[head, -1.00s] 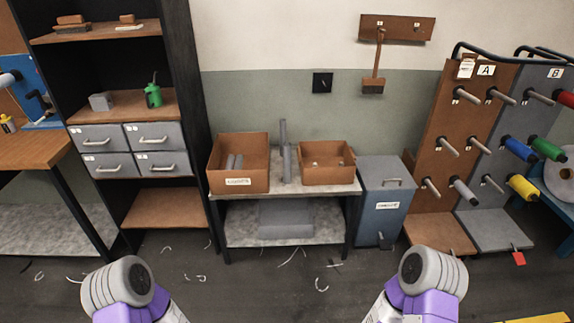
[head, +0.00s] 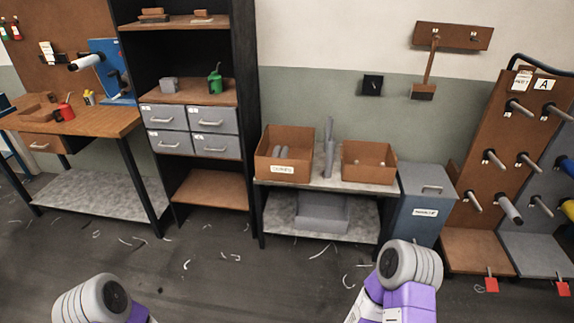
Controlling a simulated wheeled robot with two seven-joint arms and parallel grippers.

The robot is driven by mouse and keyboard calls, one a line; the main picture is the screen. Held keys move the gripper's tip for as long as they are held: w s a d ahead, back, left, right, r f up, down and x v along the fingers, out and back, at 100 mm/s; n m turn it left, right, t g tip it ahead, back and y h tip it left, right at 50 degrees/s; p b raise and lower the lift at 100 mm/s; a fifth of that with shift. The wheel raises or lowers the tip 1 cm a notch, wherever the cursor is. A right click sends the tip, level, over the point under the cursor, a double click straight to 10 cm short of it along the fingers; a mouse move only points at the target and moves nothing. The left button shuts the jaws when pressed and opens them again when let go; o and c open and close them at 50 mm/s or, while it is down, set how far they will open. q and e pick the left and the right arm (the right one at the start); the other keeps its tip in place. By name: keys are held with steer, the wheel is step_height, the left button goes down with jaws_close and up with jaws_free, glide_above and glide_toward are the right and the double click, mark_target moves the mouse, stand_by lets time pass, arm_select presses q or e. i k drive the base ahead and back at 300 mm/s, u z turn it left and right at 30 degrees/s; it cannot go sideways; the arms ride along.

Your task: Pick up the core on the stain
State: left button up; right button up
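Grey cylinders that look like cores (head: 281,153) lie in a brown open box (head: 283,173) with a white label, on a small grey table. A taller grey upright piece (head: 329,150) stands on the table between this box and a second brown box (head: 368,176). No distinct stain can be made out on the floor or surfaces, and I cannot tell which core lies on one. Only parts of my two arms show at the bottom edge; neither gripper's fingers are in view.
A wooden workbench (head: 85,124) stands at left, a dark shelf with grey drawers (head: 166,143) beside it. A blue-grey lidded bin (head: 418,212) and a peg rack (head: 492,140) stand at right. White scraps litter the otherwise open dark floor.

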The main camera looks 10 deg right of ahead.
mark_target(330, 159)
steer(key=z, duration=1)
steer(key=i, duration=2.15)
steer(key=u, duration=1.2)
